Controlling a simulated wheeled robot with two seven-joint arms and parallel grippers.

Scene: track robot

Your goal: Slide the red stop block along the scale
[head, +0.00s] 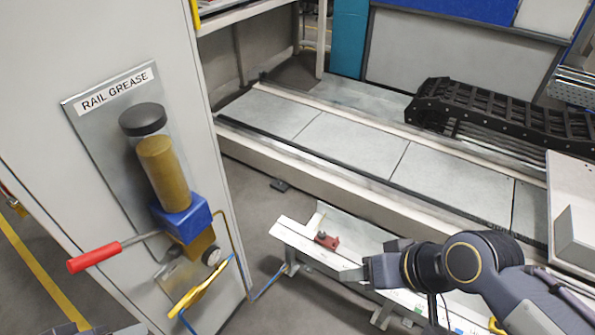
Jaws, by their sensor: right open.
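The red stop block (328,241) sits on a pale rail with the scale (294,236), near the rail's left end. A small dark knob shows on top of the block. My right gripper (352,274) reaches in from the right, above the rail, just right of and in front of the block. It is open, and it looks apart from the block. Scale marks are too small to read, and my arm hides part of the rail.
A cabinet at left carries a grease pump (181,216) with a red-handled lever (94,261) and a yellow handle (200,288). Behind the rail runs a long tiled track bed (355,145) with a black cable chain (490,108). A white box (572,205) stands at right.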

